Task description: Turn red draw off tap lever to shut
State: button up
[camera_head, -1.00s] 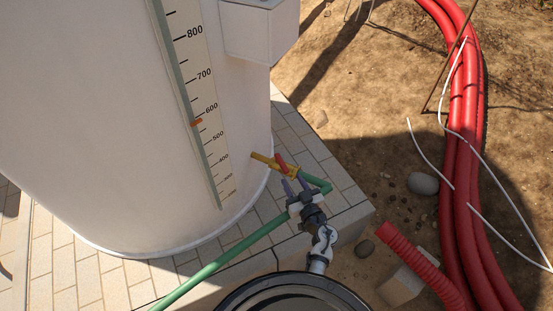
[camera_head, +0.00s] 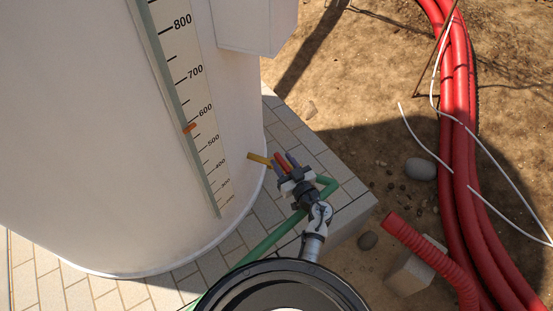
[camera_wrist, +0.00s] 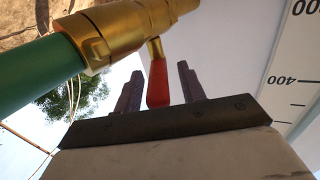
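The red lever (camera_head: 281,163) belongs to the brass tap (camera_head: 258,158) low on the white tank's side. In the wrist view the red lever (camera_wrist: 157,82) hangs from the brass tap body (camera_wrist: 125,32). My gripper (camera_head: 284,162) is at the lever, and its wrist hides much of the tap in the head view. In the wrist view my gripper (camera_wrist: 158,88) is open, with one dark finger on each side of the lever. Gaps show between the lever and both fingers. The lever's tip is close to the gripper's palm.
A green hose (camera_head: 328,185) runs from the tap and behind my arm; it shows large in the wrist view (camera_wrist: 35,75). The white tank (camera_head: 90,130) with its scale (camera_head: 198,110) stands close at left. Red pipes (camera_head: 460,150) and a grey stone (camera_head: 420,169) lie right.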

jog(key=shift+w+a, duration=0.2)
jog(key=shift+w, duration=0.15)
grip_shut()
dwell(1.4)
